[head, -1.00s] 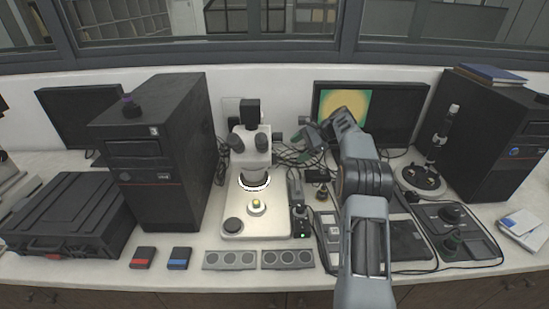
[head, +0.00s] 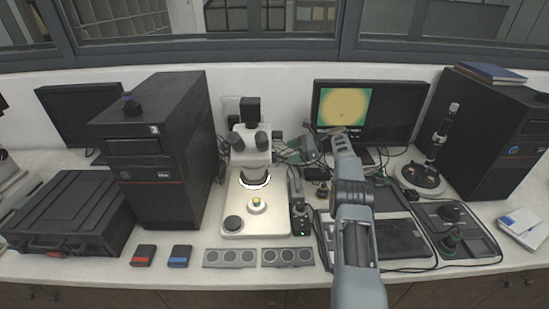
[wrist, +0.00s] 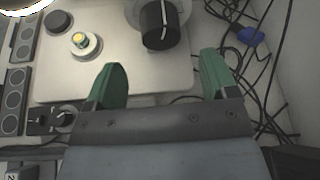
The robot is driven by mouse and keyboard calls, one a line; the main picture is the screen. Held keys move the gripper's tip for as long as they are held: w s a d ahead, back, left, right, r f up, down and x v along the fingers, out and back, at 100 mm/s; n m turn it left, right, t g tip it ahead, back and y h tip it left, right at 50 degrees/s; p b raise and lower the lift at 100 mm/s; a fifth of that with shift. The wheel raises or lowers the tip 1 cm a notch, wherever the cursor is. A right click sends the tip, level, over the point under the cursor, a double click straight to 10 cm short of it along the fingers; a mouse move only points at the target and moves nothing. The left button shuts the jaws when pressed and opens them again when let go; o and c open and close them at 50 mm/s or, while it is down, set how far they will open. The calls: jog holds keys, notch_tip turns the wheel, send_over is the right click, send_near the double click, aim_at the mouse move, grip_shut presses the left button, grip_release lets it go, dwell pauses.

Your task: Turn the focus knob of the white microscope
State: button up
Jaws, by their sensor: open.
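The white microscope (head: 250,146) stands upright on a pale flat base (head: 277,223), with black eyepieces and a black camera on top. In the wrist view, a black focus knob (wrist: 160,26) with a pale mark and a silver collar stands above the base (wrist: 140,75). My gripper (wrist: 160,74) is open, its green fingers spread to either side below the knob, with nothing between them. The knob appears ahead of the gap, apart from both fingertips. In the head view my gripper (head: 291,151) is just right of the microscope; the knob cannot be made out there.
A yellow-topped sample (wrist: 80,41) sits on the base. A small control box (head: 300,218) stands right of the base, and cables (wrist: 258,75) lie behind it. A black computer tower (head: 160,160) stands at left. A monitor (head: 385,108) stands behind my arm.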

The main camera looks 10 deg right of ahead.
aim_at(275, 157)
jog(key=p+x, duration=0.1)
jog(key=x, duration=0.6)
jog(key=shift+w+a+f, duration=0.1)
jog(key=shift+a+f, duration=0.05)
jog(key=shift+a, duration=0.2)
jog(key=c, duration=0.9)
jog(key=shift+f, duration=0.1)
